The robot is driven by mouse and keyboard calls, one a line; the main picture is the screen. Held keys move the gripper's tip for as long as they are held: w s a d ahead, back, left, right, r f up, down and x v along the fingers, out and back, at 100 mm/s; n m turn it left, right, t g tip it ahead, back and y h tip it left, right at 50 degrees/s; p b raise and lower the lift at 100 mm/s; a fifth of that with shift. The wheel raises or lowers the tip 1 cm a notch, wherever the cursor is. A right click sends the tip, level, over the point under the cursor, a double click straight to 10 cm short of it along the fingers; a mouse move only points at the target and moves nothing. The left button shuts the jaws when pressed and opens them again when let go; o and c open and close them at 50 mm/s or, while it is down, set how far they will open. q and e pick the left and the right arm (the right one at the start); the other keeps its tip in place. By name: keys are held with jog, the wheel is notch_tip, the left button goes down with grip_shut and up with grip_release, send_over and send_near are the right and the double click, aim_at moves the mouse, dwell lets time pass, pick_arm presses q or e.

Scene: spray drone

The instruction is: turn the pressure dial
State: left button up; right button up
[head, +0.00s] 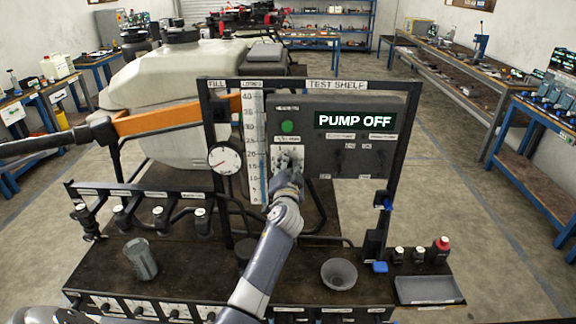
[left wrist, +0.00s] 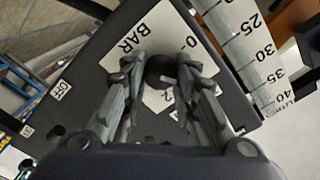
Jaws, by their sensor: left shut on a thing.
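The pressure dial is a dark round knob, seen in the left wrist view (left wrist: 160,68) on a white plate (left wrist: 150,40) marked "BAR" and "0". My left gripper (head: 287,163) reaches up to the test panel in the head view and hides most of the dial there. In the left wrist view its two fingers (left wrist: 162,85) stand on either side of the knob, shut on it. The dial's exact setting is hidden by the fingers. My right gripper is in neither view.
The panel (head: 408,115) carries a "PUMP OFF" display (head: 355,121) and a green button (head: 288,127). A round gauge (head: 224,158) and a litre scale (head: 254,150) stand left. A grey cup (head: 141,260), a bowl (head: 339,274) and a tray (head: 428,290) sit on the bench.

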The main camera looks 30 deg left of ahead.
pick_arm(q)
jog(key=shift+r, duration=0.15)
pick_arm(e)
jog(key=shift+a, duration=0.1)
pick_arm(q)
jog(key=o, duration=1)
jog(key=shift+a, duration=0.1)
jog(key=shift+o, duration=0.2)
jog(key=shift+w, duration=0.15)
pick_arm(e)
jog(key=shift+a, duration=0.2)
pick_arm(q)
jog(key=v, duration=1.2)
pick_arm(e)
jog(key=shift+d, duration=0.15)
pick_arm(q)
jog(key=shift+a, duration=0.1)
